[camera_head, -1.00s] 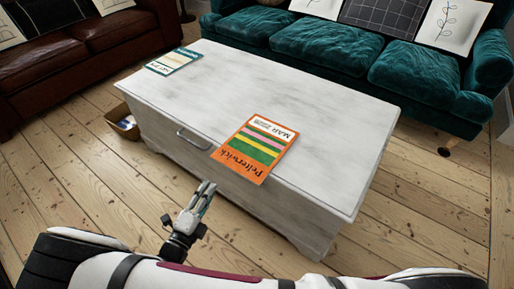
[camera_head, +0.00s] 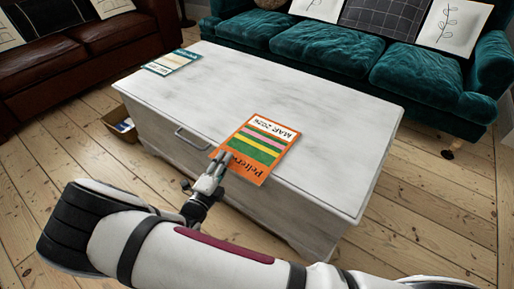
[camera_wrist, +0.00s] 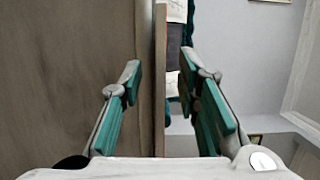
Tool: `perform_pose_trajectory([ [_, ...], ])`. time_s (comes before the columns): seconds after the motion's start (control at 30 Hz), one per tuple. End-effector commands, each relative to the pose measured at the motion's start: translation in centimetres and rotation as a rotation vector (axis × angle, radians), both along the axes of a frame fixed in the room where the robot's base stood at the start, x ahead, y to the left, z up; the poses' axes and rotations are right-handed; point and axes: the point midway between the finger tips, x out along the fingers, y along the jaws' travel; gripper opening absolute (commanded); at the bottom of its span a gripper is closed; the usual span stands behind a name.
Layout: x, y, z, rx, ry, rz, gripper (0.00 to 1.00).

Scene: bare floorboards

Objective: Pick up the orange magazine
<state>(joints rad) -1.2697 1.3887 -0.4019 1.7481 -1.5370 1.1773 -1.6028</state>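The orange magazine (camera_head: 262,146), with pink, yellow and green stripes, lies on the white chest (camera_head: 300,85) and sticks out a little past its front edge. My gripper (camera_head: 222,158) is at the magazine's front left part and covers some of its title. In the wrist view my gripper (camera_wrist: 160,62) is open, with its two green-padded fingers apart. A thin upright strip, seemingly the magazine (camera_wrist: 160,90) edge-on, runs between the fingers. I see no clear contact with either finger.
A second, teal and cream magazine (camera_head: 172,62) lies at the chest's far left corner. A box (camera_head: 121,126) stands on the floor left of the chest. A brown sofa (camera_head: 85,55) and a teal sofa (camera_head: 335,55) stand behind. The rest of the chest top is clear.

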Motion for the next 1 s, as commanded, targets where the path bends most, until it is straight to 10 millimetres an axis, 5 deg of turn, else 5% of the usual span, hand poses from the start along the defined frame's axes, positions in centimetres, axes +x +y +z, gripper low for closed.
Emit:
perform_pose_trajectory([
  [0.3, 0.92, -0.35, 0.04, 0.002, 0.0, 0.001, 0.28],
  [0.43, 0.9, -0.33, 0.04, 0.002, 0.0, 0.001, 0.0],
  [1.0, 0.92, -0.31, 0.82, 0.001, -0.002, 0.001, 0.0],
])
